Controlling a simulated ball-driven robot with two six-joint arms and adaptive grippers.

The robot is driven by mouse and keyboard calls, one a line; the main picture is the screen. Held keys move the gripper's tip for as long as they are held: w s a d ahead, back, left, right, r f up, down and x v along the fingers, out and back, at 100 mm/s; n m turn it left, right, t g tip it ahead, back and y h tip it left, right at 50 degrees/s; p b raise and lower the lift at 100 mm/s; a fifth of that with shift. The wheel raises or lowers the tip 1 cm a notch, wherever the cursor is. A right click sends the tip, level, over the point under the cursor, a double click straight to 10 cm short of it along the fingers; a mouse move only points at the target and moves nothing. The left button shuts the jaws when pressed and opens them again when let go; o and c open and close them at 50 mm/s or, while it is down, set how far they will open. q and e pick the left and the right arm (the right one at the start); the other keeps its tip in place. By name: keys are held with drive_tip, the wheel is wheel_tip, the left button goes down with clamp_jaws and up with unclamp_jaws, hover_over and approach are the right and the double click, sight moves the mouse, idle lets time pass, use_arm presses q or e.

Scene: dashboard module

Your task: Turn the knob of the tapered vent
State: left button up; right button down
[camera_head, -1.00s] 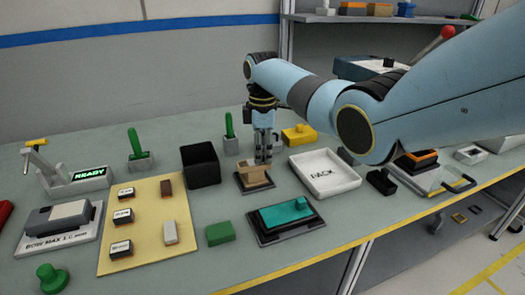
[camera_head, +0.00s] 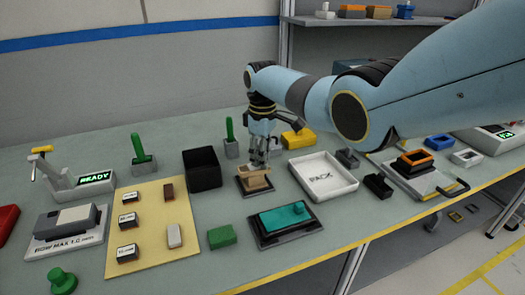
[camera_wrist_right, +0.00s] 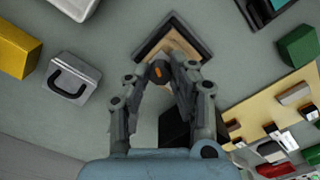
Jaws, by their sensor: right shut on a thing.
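The tapered vent (camera_head: 254,186) is a tan, sloped piece on a dark square base near the middle of the table. In the right wrist view the vent (camera_wrist_right: 180,45) shows at top centre, partly behind my fingers. A dark round knob with an orange mark (camera_wrist_right: 157,72) sits between the fingertips. My right gripper (camera_head: 260,160) points down onto the vent from above, and its fingers also show in the wrist view (camera_wrist_right: 162,76). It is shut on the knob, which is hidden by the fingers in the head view. My left gripper is out of view.
A black open box (camera_head: 202,168) stands just left of the vent, and a white PACK tray (camera_head: 323,188) to the right. A teal-topped unit (camera_head: 284,219) and a green block (camera_head: 222,237) lie in front. A green upright lever (camera_head: 229,136) and a yellow block (camera_head: 298,139) stand behind.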

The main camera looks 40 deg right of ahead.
drive_tip(key=m+p, duration=0.1)
drive_tip(key=m, duration=0.4)
drive_tip(key=shift+m+p, duration=0.3)
drive_tip(key=shift+p, duration=0.05)
drive_tip(key=m+p, duration=0.1)
drive_tip(key=m, duration=0.5)
idle(0.4)
drive_tip(key=c, duration=1.1)
unclamp_jaws()
drive_tip(key=shift+c, duration=0.2)
drive_tip(key=shift+r, duration=0.1)
wheel_tip(320, 180, up, 12)
